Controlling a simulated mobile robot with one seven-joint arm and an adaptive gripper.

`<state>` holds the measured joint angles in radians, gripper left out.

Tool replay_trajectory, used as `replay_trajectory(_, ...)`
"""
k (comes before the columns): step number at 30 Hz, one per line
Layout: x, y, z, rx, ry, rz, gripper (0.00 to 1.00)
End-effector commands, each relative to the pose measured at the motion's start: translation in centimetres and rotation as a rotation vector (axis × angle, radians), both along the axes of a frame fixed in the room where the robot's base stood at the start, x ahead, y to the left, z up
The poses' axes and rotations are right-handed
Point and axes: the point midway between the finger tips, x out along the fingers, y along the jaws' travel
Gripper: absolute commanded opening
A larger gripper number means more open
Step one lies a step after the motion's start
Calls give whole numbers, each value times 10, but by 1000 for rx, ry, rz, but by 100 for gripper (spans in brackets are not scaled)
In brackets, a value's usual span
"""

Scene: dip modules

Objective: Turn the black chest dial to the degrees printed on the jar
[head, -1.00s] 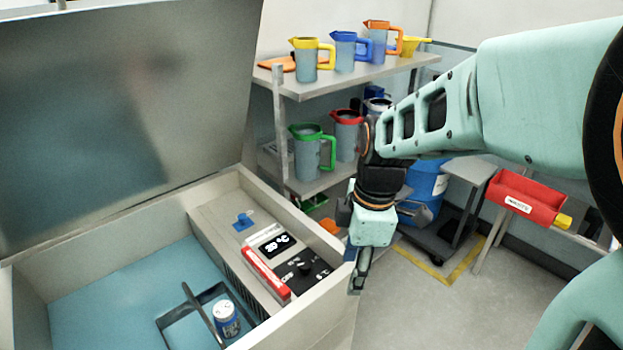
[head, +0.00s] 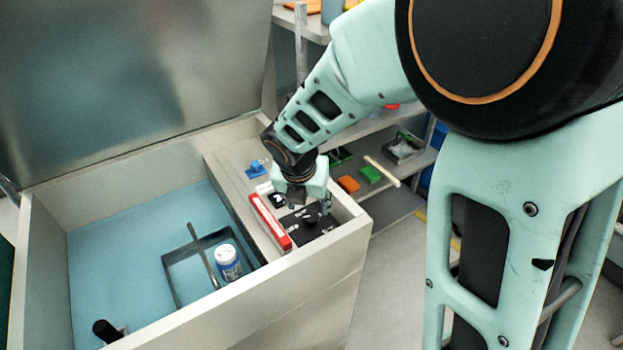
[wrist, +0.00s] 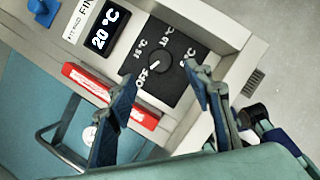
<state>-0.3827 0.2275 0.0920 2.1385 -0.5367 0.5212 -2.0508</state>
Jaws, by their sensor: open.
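The black dial (wrist: 157,82) sits on a black panel (wrist: 180,88) with white markings, OFF and several degree marks. In the head view the dial (head: 311,221) is partly hidden by my gripper (head: 304,202), which is over the panel. In the wrist view my gripper (wrist: 160,73) is open and empty, one finger on either side of the dial; I cannot tell any contact. The jar (head: 228,264), white-lidded with a blue label, stands in the chest; its print is too small to read. A display (wrist: 103,27) reads 20 °C.
The open chest (head: 290,283) has a raised lid (head: 130,80) at the back. A red strip (head: 270,222) and a blue knob (head: 256,169) are beside the panel. A dark-framed tray (head: 176,276) surrounds the jar. Shelving (head: 375,195) stands behind.

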Motion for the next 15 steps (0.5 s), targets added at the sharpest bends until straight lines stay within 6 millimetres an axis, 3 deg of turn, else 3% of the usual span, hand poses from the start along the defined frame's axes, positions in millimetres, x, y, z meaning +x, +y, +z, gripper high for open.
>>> replay_trajectory(1, 3, 0, -13, -1, 4, 0, 47)
replay_trajectory(6, 15, -3, -42, -2, 4, -2, 47)
replay_trajectory(15, 27, -6, -67, 0, 1, -3, 47)
